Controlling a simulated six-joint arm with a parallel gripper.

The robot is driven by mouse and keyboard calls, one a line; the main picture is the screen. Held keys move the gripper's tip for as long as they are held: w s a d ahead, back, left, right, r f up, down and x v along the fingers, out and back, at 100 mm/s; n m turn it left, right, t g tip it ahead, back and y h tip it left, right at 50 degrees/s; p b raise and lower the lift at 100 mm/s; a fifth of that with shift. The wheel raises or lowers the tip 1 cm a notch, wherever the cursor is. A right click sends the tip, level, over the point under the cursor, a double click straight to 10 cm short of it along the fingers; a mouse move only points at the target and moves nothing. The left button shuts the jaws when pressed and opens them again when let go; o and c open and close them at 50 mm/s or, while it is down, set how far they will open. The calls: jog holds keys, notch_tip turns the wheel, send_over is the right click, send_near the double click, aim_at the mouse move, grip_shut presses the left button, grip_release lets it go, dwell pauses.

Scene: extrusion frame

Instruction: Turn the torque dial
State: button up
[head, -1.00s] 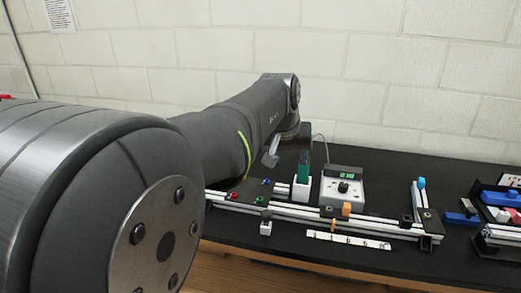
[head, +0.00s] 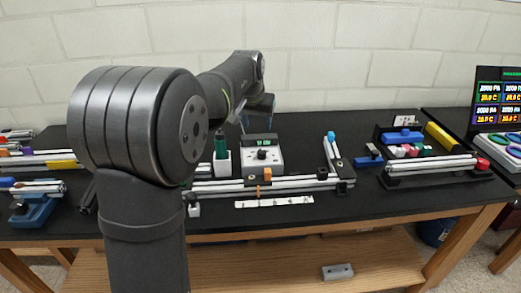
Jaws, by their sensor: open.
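The torque dial (head: 263,154) is a small black knob on the front of a white box (head: 277,166) with a green-lit display (head: 259,141) above it. The box stands at the back of the extrusion frame (head: 230,187), in the middle of the black table. My gripper (head: 258,108) hangs above and behind the box, apart from the dial. It is small and partly blurred against the dark arm; its jaws look open and empty. The dial's marking is too small to read.
A white holder (head: 220,165) with a green-handled tool (head: 221,143) stands just left of the box. An orange block (head: 267,174) sits on the rail in front. A white ruler strip (head: 274,201) lies nearer.

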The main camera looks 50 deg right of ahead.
aim_at(262, 151)
jog(key=x, duration=1.5)
jog(key=shift+f, duration=0.3)
jog(key=c, duration=1)
